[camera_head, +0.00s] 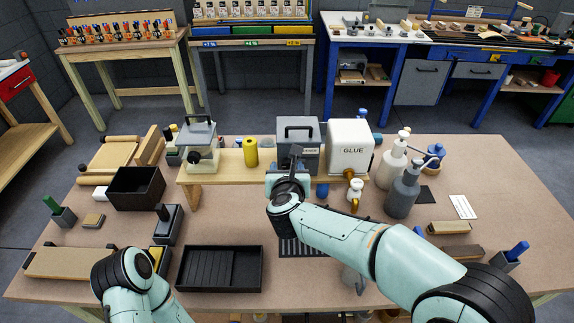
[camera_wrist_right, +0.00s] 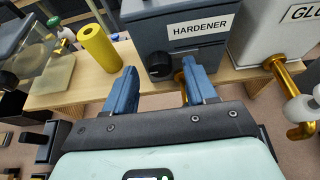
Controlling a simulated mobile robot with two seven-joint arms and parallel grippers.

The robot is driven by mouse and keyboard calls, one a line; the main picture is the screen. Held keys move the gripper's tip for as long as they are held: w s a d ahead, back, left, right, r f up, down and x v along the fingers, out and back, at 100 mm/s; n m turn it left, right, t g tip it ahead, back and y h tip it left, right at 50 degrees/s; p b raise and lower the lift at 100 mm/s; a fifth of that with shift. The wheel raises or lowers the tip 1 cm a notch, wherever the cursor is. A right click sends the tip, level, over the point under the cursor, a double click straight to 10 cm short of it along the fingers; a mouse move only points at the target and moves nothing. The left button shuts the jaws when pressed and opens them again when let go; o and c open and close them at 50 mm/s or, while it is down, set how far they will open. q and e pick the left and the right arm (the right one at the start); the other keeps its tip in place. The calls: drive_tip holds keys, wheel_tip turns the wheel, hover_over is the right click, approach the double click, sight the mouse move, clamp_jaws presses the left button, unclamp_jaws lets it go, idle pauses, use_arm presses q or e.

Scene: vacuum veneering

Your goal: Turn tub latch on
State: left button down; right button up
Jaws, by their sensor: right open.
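The grey tub labelled HARDENER (camera_wrist_right: 187,38) stands on the wooden shelf. A black latch knob (camera_wrist_right: 160,71) sits low on its front, and part of a brass outlet (camera_wrist_right: 180,78) shows beside the right finger. In the head view, the tub (camera_head: 299,135) is behind my right gripper (camera_head: 287,182), which hides its lower front. In the right wrist view, my right gripper (camera_wrist_right: 158,72) is open, its two blue fingers pointing at the tub with the knob between them in the picture. I cannot tell whether they touch it. My left arm shows at lower left, but its gripper does not.
The white GLUE tub (camera_head: 350,146) with a brass tap stands close on the right. A yellow cylinder (camera_head: 251,152) and a grey-lidded device (camera_head: 199,146) stand to the left. Pump bottles (camera_head: 403,192) stand at right, and a black tray (camera_head: 220,268) lies in front.

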drive_tip(key=shift+w+f, duration=0.25)
drive_tip(key=shift+w, duration=0.3)
drive_tip(key=shift+s, duration=0.1)
drive_tip(key=c, duration=1)
drive_tip(key=shift+c, duration=0.2)
